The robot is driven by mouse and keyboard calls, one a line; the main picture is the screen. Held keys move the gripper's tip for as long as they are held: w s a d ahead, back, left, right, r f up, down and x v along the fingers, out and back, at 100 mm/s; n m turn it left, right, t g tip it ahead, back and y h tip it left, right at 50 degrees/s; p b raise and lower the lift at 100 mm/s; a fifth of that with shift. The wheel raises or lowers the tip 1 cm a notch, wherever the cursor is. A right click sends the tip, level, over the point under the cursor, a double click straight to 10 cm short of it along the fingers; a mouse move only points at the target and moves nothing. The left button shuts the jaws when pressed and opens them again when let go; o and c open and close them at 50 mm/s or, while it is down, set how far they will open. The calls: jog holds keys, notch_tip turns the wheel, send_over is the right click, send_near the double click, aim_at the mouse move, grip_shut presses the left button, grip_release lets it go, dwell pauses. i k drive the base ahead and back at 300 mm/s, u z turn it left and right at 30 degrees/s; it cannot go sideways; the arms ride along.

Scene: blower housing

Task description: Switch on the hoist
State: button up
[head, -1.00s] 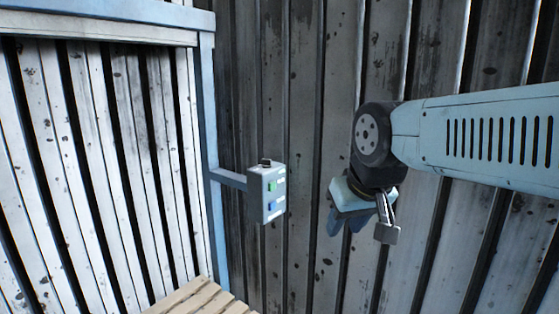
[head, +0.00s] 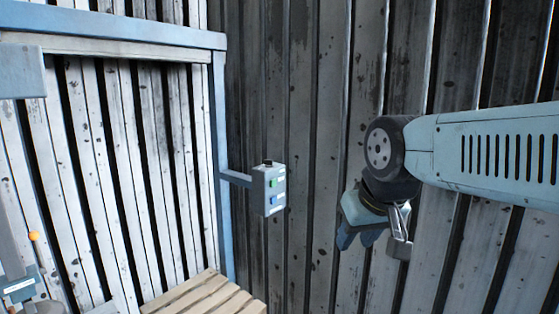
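A grey control box (head: 267,190) is held out on a blue bracket from the blue door-like frame, left of my arm in the head view. Its side face carries a green button (head: 274,183) and a blue button (head: 277,201), and a dark knob (head: 267,162) sits on top. Labels beside the buttons are too small to read. My gripper (head: 362,238) hangs below the dark wrist joint, right of the box and apart from it. It points down and its fingers are small and partly overlapped, so their opening is unclear. I see nothing held in it.
A blue frame (head: 222,150) stands around white slatted panels at left. A wooden slatted pallet or platform (head: 205,297) lies below the box. A corrugated metal wall (head: 310,120) is behind. At lower left is equipment with an orange knob (head: 34,236). Open space separates gripper and box.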

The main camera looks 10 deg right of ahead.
aim_at(268, 163)
jog(key=u, duration=0.2)
jog(key=i, duration=0.9)
jog(key=z, duration=0.1)
